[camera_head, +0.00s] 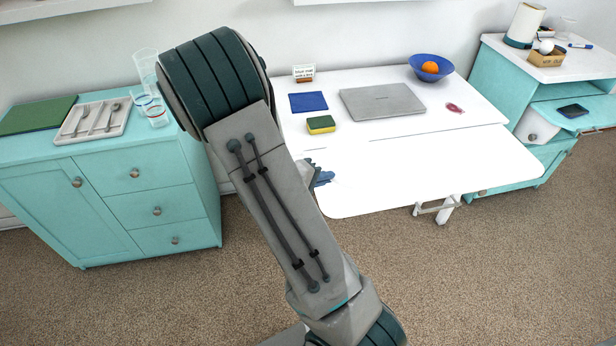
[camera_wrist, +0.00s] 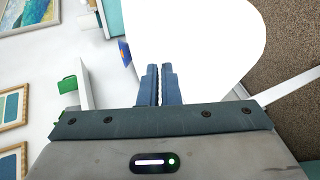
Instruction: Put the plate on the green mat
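A flat dark green mat (camera_head: 38,115) lies on the left end of the teal cabinet in the head view. I cannot make out a plate for certain; any white plate would blend into the bright white table. My gripper (camera_head: 322,176) is mostly hidden behind my arm in the head view, with its blue fingers showing near the table's front left edge. In the wrist view, the fingers of my gripper (camera_wrist: 160,70) are close together, pointing at the overexposed white area. Whether something thin is between them cannot be told.
A cutlery tray (camera_head: 92,121) and clear glasses (camera_head: 153,108) stand right of the mat. Carpet separates cabinet and table.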

